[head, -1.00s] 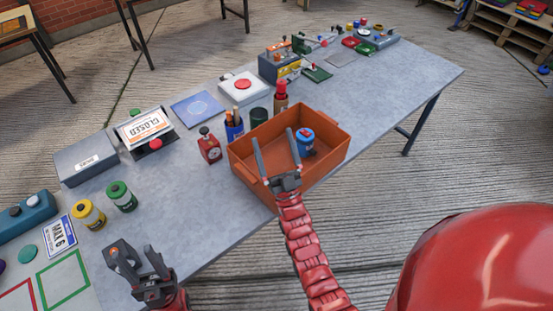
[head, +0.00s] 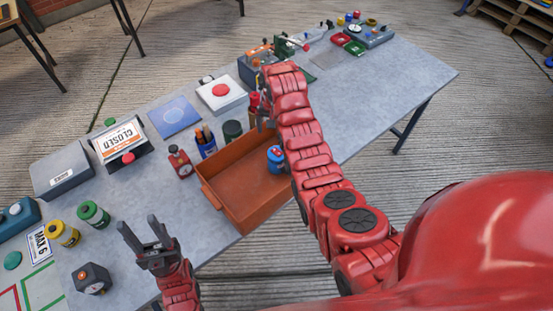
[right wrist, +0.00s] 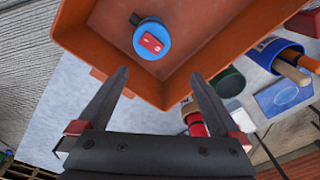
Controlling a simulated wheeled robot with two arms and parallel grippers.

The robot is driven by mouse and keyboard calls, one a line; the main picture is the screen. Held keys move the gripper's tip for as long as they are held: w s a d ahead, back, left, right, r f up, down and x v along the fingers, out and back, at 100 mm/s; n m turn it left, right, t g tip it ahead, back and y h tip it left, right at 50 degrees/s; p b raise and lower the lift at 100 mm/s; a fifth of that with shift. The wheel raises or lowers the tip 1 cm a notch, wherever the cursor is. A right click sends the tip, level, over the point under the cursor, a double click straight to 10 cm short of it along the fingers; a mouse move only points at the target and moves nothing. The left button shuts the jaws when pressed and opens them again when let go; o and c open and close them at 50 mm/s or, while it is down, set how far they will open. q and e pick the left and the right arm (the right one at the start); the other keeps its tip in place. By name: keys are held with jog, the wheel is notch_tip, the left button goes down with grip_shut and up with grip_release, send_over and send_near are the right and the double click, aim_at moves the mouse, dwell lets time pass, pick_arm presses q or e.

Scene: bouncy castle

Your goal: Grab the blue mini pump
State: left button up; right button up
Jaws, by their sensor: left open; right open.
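The blue mini pump (head: 277,160), a short blue cylinder with a red patch on top, stands inside the orange tray (head: 215,192) near its right wall. In the right wrist view the blue mini pump (right wrist: 152,40) is beyond my fingertips, untouched. My right gripper (right wrist: 160,75) is open and empty, above the tray's edge in that view. My left gripper (head: 140,224) is open and empty over the table's front edge, left of the tray.
A dark box with an orange knob (head: 91,278) sits left of my left gripper.

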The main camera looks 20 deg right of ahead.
aim_at(276, 151)
jog(key=shift+g, duration=0.5)
jog(key=f+b, duration=0.3)
jog(key=s+f+b, duration=0.1)
jog(key=f+b, duration=0.6)
jog(key=shift+s+d+f+b, duration=0.1)
jog(key=shift+s+f+b, duration=0.1)
jog(key=shift+f+b, duration=0.15)
jog(key=shift+f, duration=0.45)
jog(key=f+p, duration=0.1)
jog(key=f, duration=0.1)
jog(key=f+p, duration=0.1)
jog(key=shift+s+d+f+p, duration=0.15)
jog(key=shift+s+p, duration=0.1)
jog(key=shift+p, duration=0.05)
jog(key=shift+w+f, duration=0.15)
jog(key=shift+f, duration=0.65)
grip_shut()
